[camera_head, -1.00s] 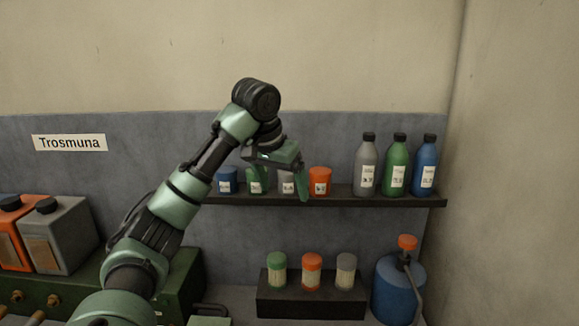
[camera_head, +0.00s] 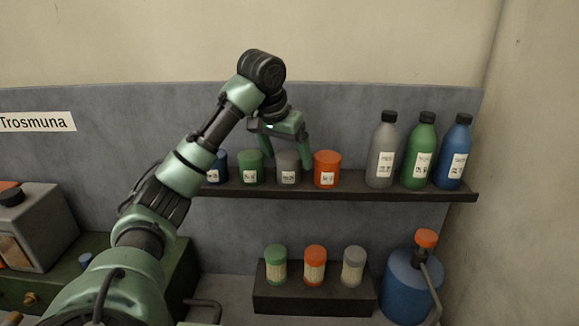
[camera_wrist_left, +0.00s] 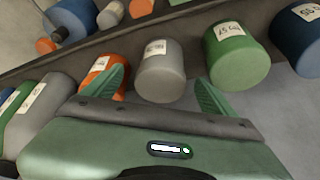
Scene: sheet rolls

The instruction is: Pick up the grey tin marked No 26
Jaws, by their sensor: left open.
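The grey tin (camera_head: 288,172) stands on the wall shelf between a green tin (camera_head: 250,170) and an orange tin (camera_head: 326,168). In the left wrist view the grey tin (camera_wrist_left: 160,75) shows its pale label, too small to read surely. My left gripper (camera_head: 285,155) is open at the tins, covering part of the grey one in the head view. In the left wrist view the left gripper (camera_wrist_left: 161,84) has one finger on each side of the grey tin's image, and no grip shows. My right gripper is not in view.
A blue tin (camera_head: 217,168) stands left of the green tin. Grey (camera_head: 382,150), green (camera_head: 419,150) and blue (camera_head: 454,152) bottles stand at the shelf's right. Below are a dark block (camera_head: 315,300) with three small jars and a blue canister (camera_head: 405,290).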

